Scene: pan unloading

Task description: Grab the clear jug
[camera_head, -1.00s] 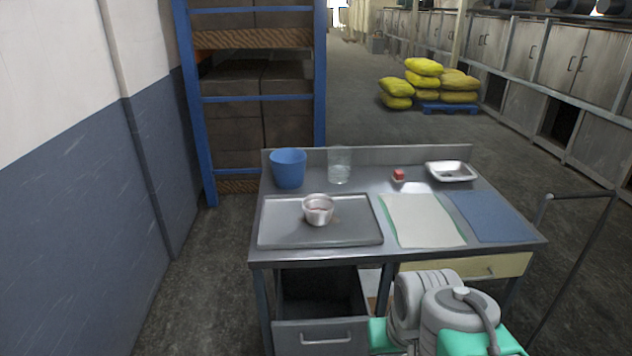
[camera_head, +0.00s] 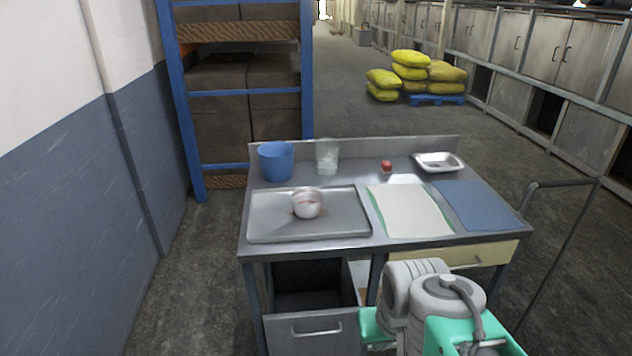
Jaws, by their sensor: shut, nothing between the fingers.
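The clear jug (camera_head: 327,157) stands upright at the back of the metal table (camera_head: 395,249), against the low backsplash. It is see-through and pale, so its edges are faint. A blue bucket (camera_head: 275,161) stands close to its left. My folded arm shows at the bottom right of the picture, in front of the table and well short of the jug. My gripper's fingers are not visible.
A metal tray (camera_head: 262,228) with a small bowl (camera_head: 307,203) lies in front of the jug. To the right are a small red item (camera_head: 386,166), a white dish (camera_head: 438,162), a pale cloth (camera_head: 409,210) and a blue cloth (camera_head: 472,205). An open drawer (camera_head: 303,328) juts out below.

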